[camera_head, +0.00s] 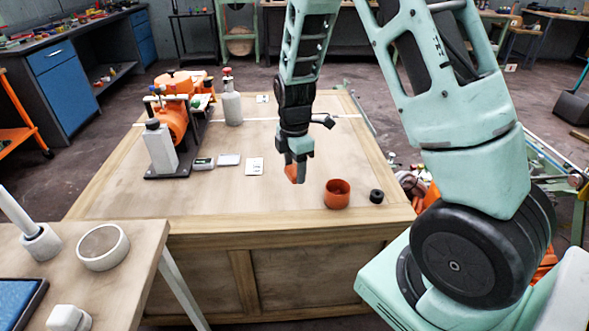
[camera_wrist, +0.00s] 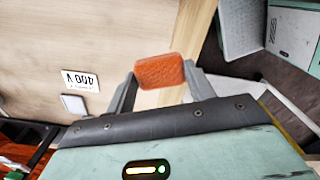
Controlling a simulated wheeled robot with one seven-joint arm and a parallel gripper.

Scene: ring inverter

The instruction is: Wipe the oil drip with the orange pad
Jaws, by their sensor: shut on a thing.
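My gripper (camera_head: 296,160) is above the wooden table, to the left of an orange cup. It is shut on the orange pad (camera_head: 294,174), which hangs below the jaws. In the wrist view the pad (camera_wrist: 160,71) sits between the two fingers of my gripper (camera_wrist: 160,85), over bare wood. I cannot tell from these views whether the pad touches the table. I cannot make out an oil drip in either view.
An orange cup (camera_head: 337,194) and a small black ring (camera_head: 376,196) stand near the table's front right. White cards (camera_head: 254,167), a grey bottle (camera_head: 231,103) and an orange machine (camera_head: 172,122) are further left. The front middle of the table (camera_head: 220,195) is clear.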

